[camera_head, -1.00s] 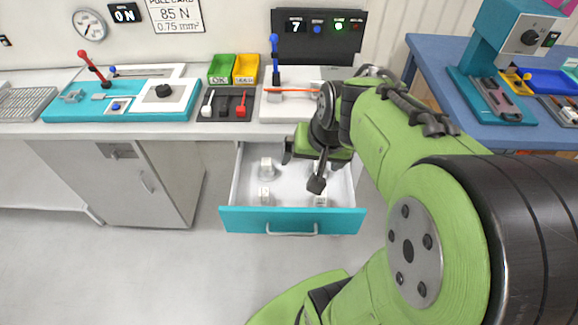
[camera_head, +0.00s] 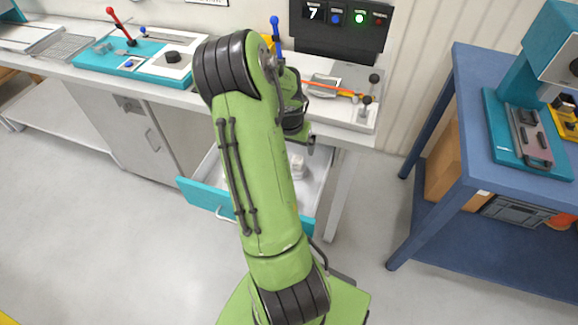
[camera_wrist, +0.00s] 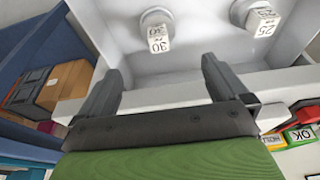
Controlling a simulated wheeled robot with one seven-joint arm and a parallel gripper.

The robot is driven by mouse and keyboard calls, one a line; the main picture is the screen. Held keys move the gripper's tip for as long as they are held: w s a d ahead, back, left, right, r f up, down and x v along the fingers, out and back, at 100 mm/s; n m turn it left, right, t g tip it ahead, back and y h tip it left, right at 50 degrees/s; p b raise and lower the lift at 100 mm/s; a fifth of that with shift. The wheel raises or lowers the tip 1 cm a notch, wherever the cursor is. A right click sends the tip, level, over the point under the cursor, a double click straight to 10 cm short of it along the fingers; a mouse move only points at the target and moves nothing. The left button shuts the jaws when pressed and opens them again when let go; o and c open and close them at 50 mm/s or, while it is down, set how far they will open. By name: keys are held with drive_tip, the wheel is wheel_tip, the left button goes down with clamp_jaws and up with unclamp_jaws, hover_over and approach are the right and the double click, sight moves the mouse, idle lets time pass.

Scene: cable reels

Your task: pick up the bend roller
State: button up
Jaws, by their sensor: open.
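Pale grey rollers with white number labels stand in an open drawer (camera_head: 200,194) with a teal front. In the wrist view, the roller marked 30 (camera_wrist: 154,18) is at top middle, and the roller marked 25 (camera_wrist: 252,10) is at top right. One roller also shows in the head view (camera_head: 298,163); its label is unreadable there. My gripper (camera_wrist: 160,72) is open and empty, with its fingers apart over the drawer's edge. The 30 roller appears beyond the gap between the fingertips, apart from them. In the head view my arm hides much of the drawer and the gripper.
A workbench (camera_head: 185,97) stands above the drawer, with a red-lever fixture (camera_head: 124,30) and a grey plate with an orange strip (camera_head: 335,88). A blue table (camera_head: 462,130) with a teal press (camera_head: 510,130) is at right. Green and yellow bins (camera_wrist: 300,134) show in the wrist view.

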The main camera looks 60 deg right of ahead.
sight(297, 164)
drive_tip(key=b+x, duration=0.3)
drive_tip(key=x, duration=1.2)
drive_tip(key=shift+s+a, duration=0.1)
drive_tip(key=shift+s, duration=0.1)
drive_tip(key=shift+c, duration=0.2)
drive_tip(key=c, duration=1.2)
